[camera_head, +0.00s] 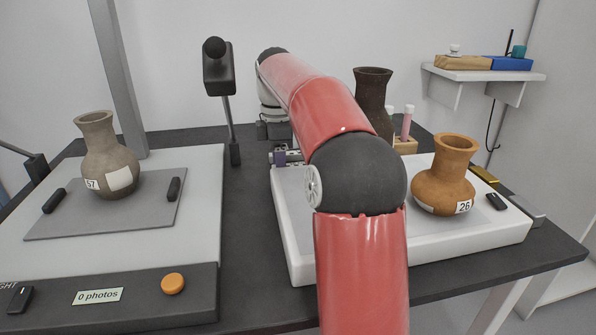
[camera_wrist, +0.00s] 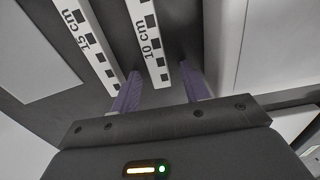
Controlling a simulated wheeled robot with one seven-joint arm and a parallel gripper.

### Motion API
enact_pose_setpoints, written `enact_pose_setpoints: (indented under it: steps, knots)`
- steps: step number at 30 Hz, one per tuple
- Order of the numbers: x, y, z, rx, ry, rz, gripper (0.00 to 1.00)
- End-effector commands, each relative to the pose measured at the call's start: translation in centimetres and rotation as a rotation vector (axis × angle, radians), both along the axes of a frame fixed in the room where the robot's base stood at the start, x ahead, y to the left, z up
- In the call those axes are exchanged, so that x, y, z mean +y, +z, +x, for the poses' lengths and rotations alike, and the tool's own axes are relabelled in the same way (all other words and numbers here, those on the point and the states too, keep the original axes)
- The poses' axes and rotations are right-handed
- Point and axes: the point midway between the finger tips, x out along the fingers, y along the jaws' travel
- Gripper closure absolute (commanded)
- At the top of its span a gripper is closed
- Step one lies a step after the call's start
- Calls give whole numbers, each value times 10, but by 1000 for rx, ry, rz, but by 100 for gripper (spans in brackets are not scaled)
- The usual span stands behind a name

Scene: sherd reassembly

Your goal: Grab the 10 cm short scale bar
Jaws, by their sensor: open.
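The 10 cm scale bar (camera_wrist: 149,42) is a white strip with black squares and "10 cm" printed on it, seen in the wrist view. It lies on the dark table top. My gripper (camera_wrist: 160,85) is open, with one purple finger on each side of the bar's near end. I cannot tell whether either finger touches it. In the head view my gripper (camera_head: 287,157) shows only partly, behind my red arm, and the bar is hidden there.
A longer "15 cm" scale bar (camera_wrist: 88,42) lies just left of my gripper. A white padded tray (camera_head: 295,240) holds an orange jug (camera_head: 444,180). A grey jug (camera_head: 108,160) stands on the photo stand (camera_head: 60,235). A dark vase (camera_head: 374,95) and a tube rack (camera_head: 404,145) stand behind.

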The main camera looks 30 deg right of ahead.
Motion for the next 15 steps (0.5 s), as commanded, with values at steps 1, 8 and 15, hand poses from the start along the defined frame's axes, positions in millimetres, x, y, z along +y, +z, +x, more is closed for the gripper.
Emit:
enact_pose_setpoints:
  steps: [1,8,15]
  knots:
    - [0,0,0,0,0,0,55]
    - [0,1,0,0,0,0,70]
    - [0,1,0,0,0,0,100]
